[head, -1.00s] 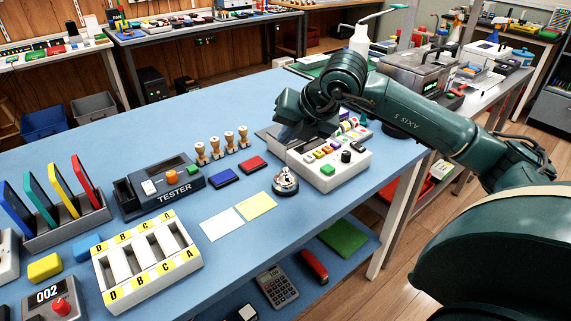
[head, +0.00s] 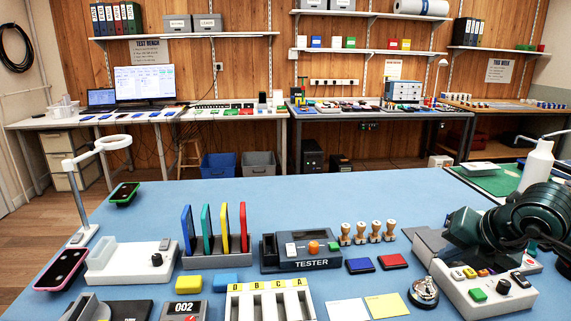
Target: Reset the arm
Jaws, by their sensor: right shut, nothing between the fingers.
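My right arm comes in from the right edge, and my right gripper (head: 460,228) is low over the back of the white button box (head: 482,290). It is shut with nothing held; its fingertips are hard to make out. My left gripper is out of view. On the blue table (head: 290,190) are the tester (head: 300,252), a rack with several coloured upright slabs (head: 215,232), and the sorting tray (head: 270,303) marked D B C A. A green-edged phone (head: 124,193) and a pink-edged phone (head: 61,270) lie at the left.
A silver bell (head: 424,291) stands beside the button box. Several wooden stamps (head: 362,232) and blue and red ink pads (head: 391,261) are near the tester. A white lamp (head: 85,190) stands at the left. The back middle of the table is clear.

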